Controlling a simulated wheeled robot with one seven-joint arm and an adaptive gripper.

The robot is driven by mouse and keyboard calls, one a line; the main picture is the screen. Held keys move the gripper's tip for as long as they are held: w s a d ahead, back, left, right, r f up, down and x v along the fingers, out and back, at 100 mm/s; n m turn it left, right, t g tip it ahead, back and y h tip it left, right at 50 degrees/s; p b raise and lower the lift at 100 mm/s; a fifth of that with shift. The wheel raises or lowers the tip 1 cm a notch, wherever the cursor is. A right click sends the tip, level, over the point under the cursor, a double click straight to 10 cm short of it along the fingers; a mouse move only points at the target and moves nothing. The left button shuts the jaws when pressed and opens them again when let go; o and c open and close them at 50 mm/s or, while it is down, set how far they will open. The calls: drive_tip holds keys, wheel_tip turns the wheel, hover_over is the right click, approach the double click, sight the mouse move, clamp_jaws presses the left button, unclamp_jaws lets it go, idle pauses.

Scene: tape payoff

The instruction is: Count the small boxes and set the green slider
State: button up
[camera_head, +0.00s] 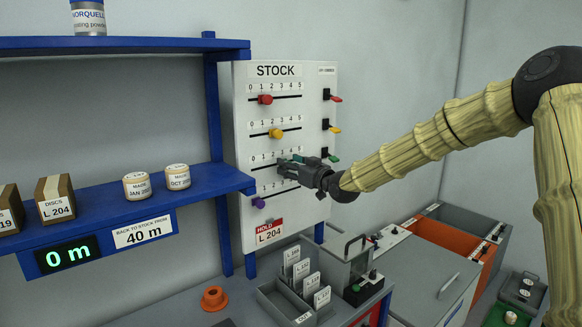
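The white STOCK board (241,135) has several slider rows with number scales. The red slider (265,99) sits near 1, the yellow slider (276,133) near 2, and the purple slider (258,202) at the left of the bottom row. My gripper (283,167) is at the third row, around 2 to 3. The third row's knob is hidden behind it, and I cannot tell whether the fingers hold it. A small brown box marked DISCS L 204 (57,208) stands on the blue shelf. Another brown box (8,219) is cut by the left edge.
Red (336,99), yellow (335,129) and green (333,158) levers line the board's right side. Two labelled rolls (137,186) (178,177) stand on the shelf (100,215). Below are a card tray (280,303) and an orange ring (214,298).

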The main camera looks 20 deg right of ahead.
drive_tip(key=shift+s, duration=0.1)
drive_tip(key=v, duration=1.1)
drive_tip(key=shift+s+d, duration=0.2)
drive_tip(key=shift+s, duration=0.15)
